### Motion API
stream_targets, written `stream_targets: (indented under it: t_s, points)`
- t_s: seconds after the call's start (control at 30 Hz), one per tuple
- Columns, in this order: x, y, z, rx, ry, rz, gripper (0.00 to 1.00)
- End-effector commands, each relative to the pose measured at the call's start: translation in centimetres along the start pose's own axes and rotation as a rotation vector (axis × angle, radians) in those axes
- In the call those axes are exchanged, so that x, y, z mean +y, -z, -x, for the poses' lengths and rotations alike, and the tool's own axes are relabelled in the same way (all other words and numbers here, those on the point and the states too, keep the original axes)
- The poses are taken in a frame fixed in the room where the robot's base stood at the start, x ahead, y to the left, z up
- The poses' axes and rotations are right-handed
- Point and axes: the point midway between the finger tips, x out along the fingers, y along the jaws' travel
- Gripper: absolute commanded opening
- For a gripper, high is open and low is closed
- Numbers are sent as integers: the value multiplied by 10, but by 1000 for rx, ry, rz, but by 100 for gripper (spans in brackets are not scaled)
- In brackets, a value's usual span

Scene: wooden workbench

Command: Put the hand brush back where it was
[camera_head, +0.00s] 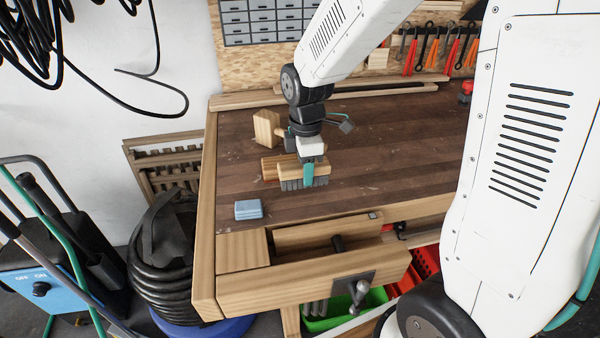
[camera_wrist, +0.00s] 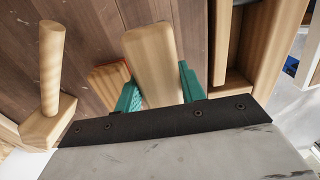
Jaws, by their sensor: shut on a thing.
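The hand brush (camera_head: 290,171) has a pale wooden body and dark bristles pointing down. In the head view it is low over the left part of the bench; I cannot tell whether the bristles touch the top. My gripper (camera_head: 308,172) comes down from above, with its teal fingers shut on the brush's wooden body. In the wrist view the brush body (camera_wrist: 152,50) lies between both fingers of my gripper (camera_wrist: 158,88), and the bristles are hidden. The workbench top (camera_head: 365,172) is dark wood.
A wooden mallet (camera_head: 265,127) stands behind the brush. An orange-brown wooden block (camera_head: 268,168) is close beside it. A blue block (camera_head: 248,209) lies nearer the front. A wooden vise (camera_head: 310,280) is at the bench front. The bench right of the brush is clear.

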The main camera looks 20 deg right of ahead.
Motion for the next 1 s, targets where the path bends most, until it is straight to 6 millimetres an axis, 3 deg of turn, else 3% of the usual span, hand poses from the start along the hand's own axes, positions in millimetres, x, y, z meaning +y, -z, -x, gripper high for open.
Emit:
stream_targets:
  t_s: [0.23, 0.63, 0.67, 0.7, 1.0]
  points:
    - [3, -4, -34, -1, 3, -8, 15]
    - [3, -5, -39, 0, 1, -10, 15]
    - [3, -6, -39, 0, 0, -11, 48]
    - [3, -6, -39, 0, 0, -11, 59]
    - [3, -6, -38, 0, 0, -11, 61]
